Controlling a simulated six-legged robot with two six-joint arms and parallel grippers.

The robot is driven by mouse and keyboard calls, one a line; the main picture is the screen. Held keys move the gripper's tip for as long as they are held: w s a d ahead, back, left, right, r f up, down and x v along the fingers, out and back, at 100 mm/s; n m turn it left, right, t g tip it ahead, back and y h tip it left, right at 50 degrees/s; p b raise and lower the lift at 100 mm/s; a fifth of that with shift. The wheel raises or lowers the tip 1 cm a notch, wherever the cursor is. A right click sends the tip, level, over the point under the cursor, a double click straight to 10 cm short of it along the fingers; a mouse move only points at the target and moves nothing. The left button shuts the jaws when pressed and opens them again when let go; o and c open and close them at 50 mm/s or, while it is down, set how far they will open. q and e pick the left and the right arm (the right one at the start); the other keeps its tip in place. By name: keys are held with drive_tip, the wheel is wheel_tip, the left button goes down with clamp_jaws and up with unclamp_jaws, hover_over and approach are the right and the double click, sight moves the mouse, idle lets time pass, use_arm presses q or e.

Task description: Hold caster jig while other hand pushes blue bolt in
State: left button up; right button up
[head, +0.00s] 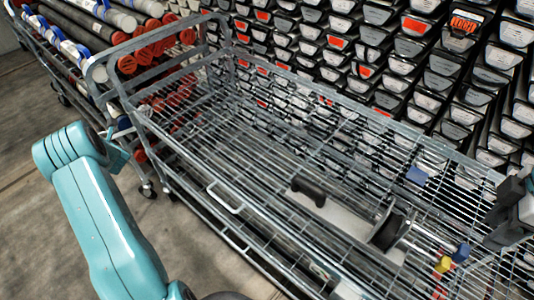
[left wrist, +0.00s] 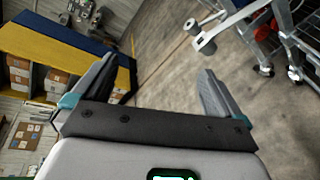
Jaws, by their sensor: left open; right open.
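A dark wheel-like piece with metal bars (head: 386,232), which looks like the caster jig, lies in the wire cart at lower right. A small blue piece (head: 461,253), possibly the blue bolt's end, shows beside a yellow piece (head: 443,264) right of it. Another blue piece (head: 416,175) is farther back. I cannot tell which blue piece is the bolt. My right gripper (head: 512,207) is at the right edge, partly cut off, open, apart from the jig. My left gripper (left wrist: 158,66) is open and empty above the floor in the left wrist view; its fingers are not seen in the head view.
The long wire cart (head: 228,202) has raised rails and a black handle (head: 308,190) on a pale plate inside. A rack of red-capped tubes (head: 125,25) stands at upper left. Stacked trays (head: 400,60) fill the back. Bare floor (head: 30,110) lies at left.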

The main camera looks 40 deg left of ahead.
use_arm(q)
drive_tip(key=a+r+n+y, duration=0.3)
drive_tip(key=a+r+n, duration=0.1)
drive_tip(key=r, duration=0.7)
drive_tip(key=w+d+r+t, duration=0.1)
drive_tip(key=w+r+t, duration=0.1)
drive_tip(key=w, duration=0.4)
drive_tip(key=w+d+f+m+t+h, duration=0.1)
drive_tip(key=w+d+m+t+h, duration=0.3)
drive_tip(key=w, duration=0.6)
drive_tip(key=w+d+f+m+t+h, duration=0.1)
drive_tip(key=w+d+m+t+h, duration=0.1)
drive_tip(key=w+d, duration=0.55)
drive_tip(key=w+d+f+m+t+h, duration=0.2)
drive_tip(key=w+d+m+h, duration=0.5)
drive_tip(key=w+d, duration=0.9)
drive_tip(key=w+d+m+h, duration=0.2)
drive_tip(key=d+m+h, duration=0.1)
drive_tip(key=d, duration=0.8)
wheel_tip(320, 180, up, 5)
drive_tip(key=m+g+h, duration=0.2)
drive_tip(key=m+g, duration=0.8)
drive_tip(key=m, duration=0.4)
hover_over(321, 202)
drive_tip(key=f, duration=1.6)
drive_tip(key=shift+w+a, duration=0.1)
drive_tip(key=shift+w, duration=0.3)
